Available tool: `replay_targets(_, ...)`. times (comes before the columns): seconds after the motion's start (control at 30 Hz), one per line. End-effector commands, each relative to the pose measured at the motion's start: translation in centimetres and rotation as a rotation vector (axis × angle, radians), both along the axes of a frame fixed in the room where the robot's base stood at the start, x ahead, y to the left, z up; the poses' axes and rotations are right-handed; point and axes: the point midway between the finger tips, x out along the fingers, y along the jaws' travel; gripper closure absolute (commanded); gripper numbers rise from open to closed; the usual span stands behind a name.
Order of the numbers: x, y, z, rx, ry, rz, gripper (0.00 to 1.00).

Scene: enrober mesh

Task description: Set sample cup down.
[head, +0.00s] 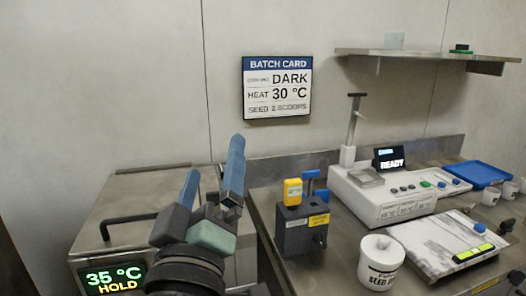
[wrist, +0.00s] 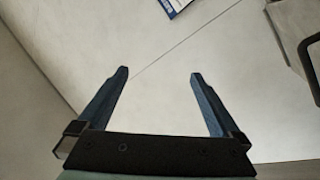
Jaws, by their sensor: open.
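My gripper (head: 213,160) is raised at the left of the head view, in front of the wall and the steel machine. In the wrist view its two blue fingers (wrist: 160,73) are spread wide, with nothing between them. A white tub marked SEED (head: 380,266) stands at the front of the bench.
A steel machine (head: 150,190) reads 35 °C HOLD. The bench holds a dark block with a yellow-topped tool (head: 300,228), a white READY machine (head: 385,195), a marble slab (head: 440,243) and a blue tray (head: 478,173). A shelf (head: 430,56) hangs above.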

Motion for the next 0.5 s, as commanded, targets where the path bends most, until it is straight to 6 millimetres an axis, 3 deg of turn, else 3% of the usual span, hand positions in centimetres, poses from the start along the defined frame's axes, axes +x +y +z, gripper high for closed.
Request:
replay_targets(0.03,-1.7,-2.1,4.7,0.153,-0.115,0.048,0.0)
replay_targets(0.1,-4.3,-3.9,9.4,0.329,-0.24,0.143,0.0)
replay_targets(0.2,-7.9,-5.6,14.1,0.498,-0.377,0.272,0.0)
replay_targets(0.3,-10.5,-6.3,16.8,0.591,-0.457,0.368,0.0)
replay_targets(0.5,-11.8,-6.6,17.9,0.639,-0.49,0.424,0.0)
